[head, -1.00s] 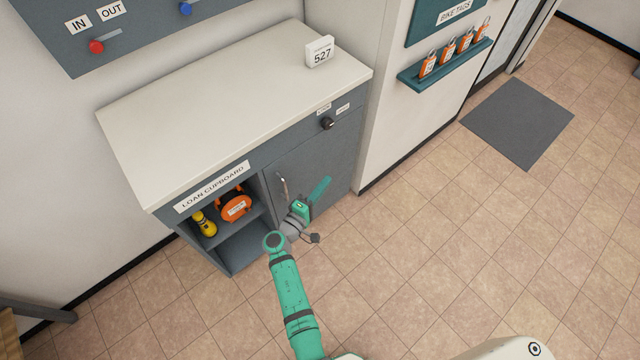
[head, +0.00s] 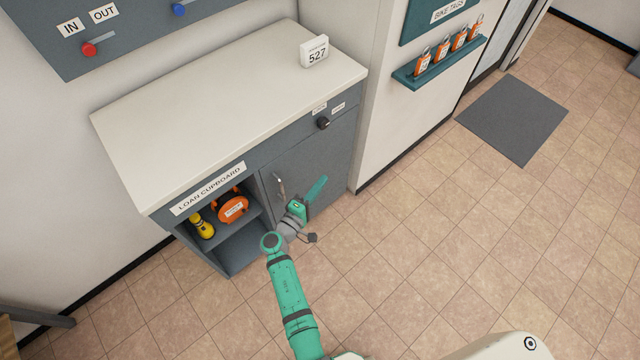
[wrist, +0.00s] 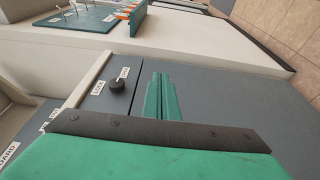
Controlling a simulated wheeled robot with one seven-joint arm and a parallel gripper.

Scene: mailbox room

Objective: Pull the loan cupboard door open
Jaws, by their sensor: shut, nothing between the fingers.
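The loan cupboard (head: 300,95) is a grey cabinet with a pale top, standing against the wall. Its door (head: 335,160) is the plain grey panel on the right half and looks shut, flush with the front. An upright metal bar handle (head: 279,186) is near the door's left edge. My gripper (head: 318,187) is in front of the door, to the right of the handle and apart from it, its fingers pointing up and right. In the wrist view the green fingers (wrist: 163,98) are together and empty, with grey panel behind them. The handle does not show there.
Left of the door, open shelves hold an orange reel (head: 232,206) and a yellow torch-like object (head: 202,226). A black knob (head: 323,123) with two labels is above the door. A teal tag rack (head: 440,62) is on the wall at right. Tiled floor (head: 430,230) is clear in front.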

